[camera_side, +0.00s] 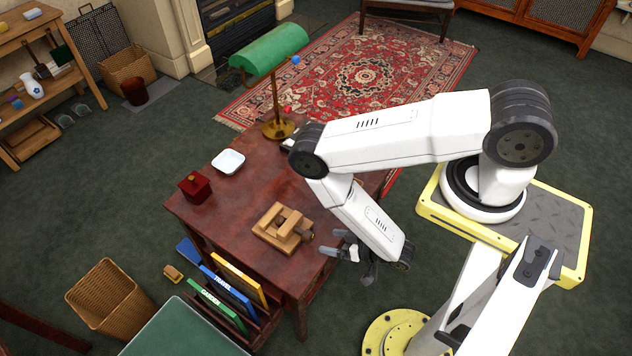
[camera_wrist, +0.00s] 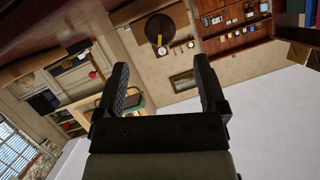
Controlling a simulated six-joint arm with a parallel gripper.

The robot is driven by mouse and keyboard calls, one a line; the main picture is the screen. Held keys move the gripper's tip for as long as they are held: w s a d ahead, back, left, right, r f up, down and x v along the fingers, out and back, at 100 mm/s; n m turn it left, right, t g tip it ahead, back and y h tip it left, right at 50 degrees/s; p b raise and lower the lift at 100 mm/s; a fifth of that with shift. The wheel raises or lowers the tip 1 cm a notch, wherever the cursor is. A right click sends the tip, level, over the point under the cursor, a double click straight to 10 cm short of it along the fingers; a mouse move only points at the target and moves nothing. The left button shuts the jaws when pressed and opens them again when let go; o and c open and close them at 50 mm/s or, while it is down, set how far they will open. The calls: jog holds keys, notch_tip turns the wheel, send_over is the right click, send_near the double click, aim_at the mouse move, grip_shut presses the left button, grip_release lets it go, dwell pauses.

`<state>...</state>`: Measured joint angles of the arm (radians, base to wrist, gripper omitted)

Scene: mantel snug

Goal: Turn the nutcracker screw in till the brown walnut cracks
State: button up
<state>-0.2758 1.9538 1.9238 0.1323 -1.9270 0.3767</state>
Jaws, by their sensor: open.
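The wooden nutcracker (camera_side: 268,236) stands near the front right edge of the dark red desk in the side view. It is a light wood frame. A small brown walnut (camera_side: 281,220) seems to sit inside it; whether its shell is cracked is too small to tell. The screw seems to be on the frame's near right side, but its detail is unclear. My gripper (camera_side: 331,242) is just right of the nutcracker, apart from it, at the desk's edge. In the wrist view my gripper (camera_wrist: 160,68) is open with nothing between its fingers, and no nutcracker shows there.
On the desk (camera_side: 235,215) are a dark red box (camera_side: 195,187), a white dish (camera_side: 229,162) and a green-shaded lamp (camera_side: 270,48). Upright books (camera_side: 228,292) stand below the desk's front edge. The desktop left of the nutcracker is clear.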

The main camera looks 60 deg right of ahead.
aim_at(312, 239)
jog(key=shift+f, duration=0.1)
jog(key=shift+s+a+f+n+t+h, duration=0.25)
jog(key=shift+f+t+h, duration=0.25)
jog(key=shift+t, duration=0.25)
jog(key=shift+s+a+f+n+t+h, duration=0.2)
jog(key=shift+f+n+t+h, duration=0.15)
jog(key=shift+f+t, duration=0.25)
jog(key=shift+s+a+f+n+t+h, duration=0.15)
jog(key=shift+a+f+n+t+h, duration=0.25)
jog(key=shift+t, duration=0.45)
jog(key=shift+d, duration=0.15)
jog(key=shift+w, duration=0.3)
jog(key=shift+w+d, duration=0.1)
jog(key=shift+w, duration=3.5)
grip_shut()
